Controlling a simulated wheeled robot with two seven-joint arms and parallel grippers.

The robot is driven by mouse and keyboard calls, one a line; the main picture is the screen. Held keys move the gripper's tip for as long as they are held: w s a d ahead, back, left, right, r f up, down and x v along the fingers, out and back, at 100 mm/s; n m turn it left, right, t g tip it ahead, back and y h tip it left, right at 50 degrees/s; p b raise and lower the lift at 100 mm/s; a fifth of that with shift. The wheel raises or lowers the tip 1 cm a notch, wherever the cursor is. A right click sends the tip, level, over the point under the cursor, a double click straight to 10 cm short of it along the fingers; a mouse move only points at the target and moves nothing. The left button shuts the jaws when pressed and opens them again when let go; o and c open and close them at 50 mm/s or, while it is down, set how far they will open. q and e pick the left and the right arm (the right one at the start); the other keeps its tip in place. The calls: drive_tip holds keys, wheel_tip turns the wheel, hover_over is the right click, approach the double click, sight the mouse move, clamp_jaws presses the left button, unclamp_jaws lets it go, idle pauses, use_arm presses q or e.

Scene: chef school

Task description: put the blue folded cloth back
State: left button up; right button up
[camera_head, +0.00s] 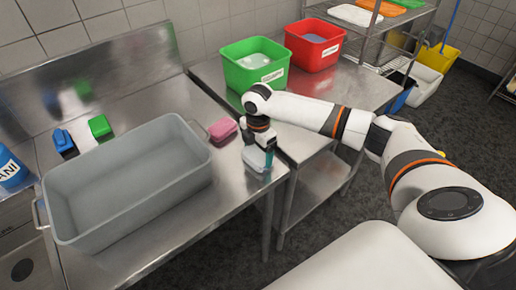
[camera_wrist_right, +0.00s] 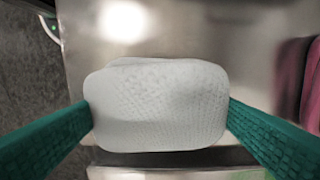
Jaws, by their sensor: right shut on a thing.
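A blue folded cloth (camera_head: 64,141) lies on the steel table at the left, behind the grey basin. My right gripper (camera_head: 261,161) is near the table's front right corner, well to the right of that cloth. It is shut on a pale, whitish folded cloth (camera_head: 253,158) with a dimpled surface. In the right wrist view the pale cloth (camera_wrist_right: 157,105) sits between my two green fingers, above steel. My left gripper is not in view.
A large grey basin (camera_head: 125,125) fills most of the table. A green cloth (camera_head: 99,127) and a pink cloth (camera_head: 222,129) lie beside it. A green bin (camera_head: 250,75) and a red bin (camera_head: 312,55) stand on the second table, with bare steel in front.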

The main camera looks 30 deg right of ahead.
sight(258, 153)
drive_tip(key=o, duration=0.8)
drive_tip(key=shift+f, duration=0.1)
wheel_tip(258, 153, up, 12)
drive_tip(key=b, duration=0.2)
drive_tip(key=shift+r, duration=0.2)
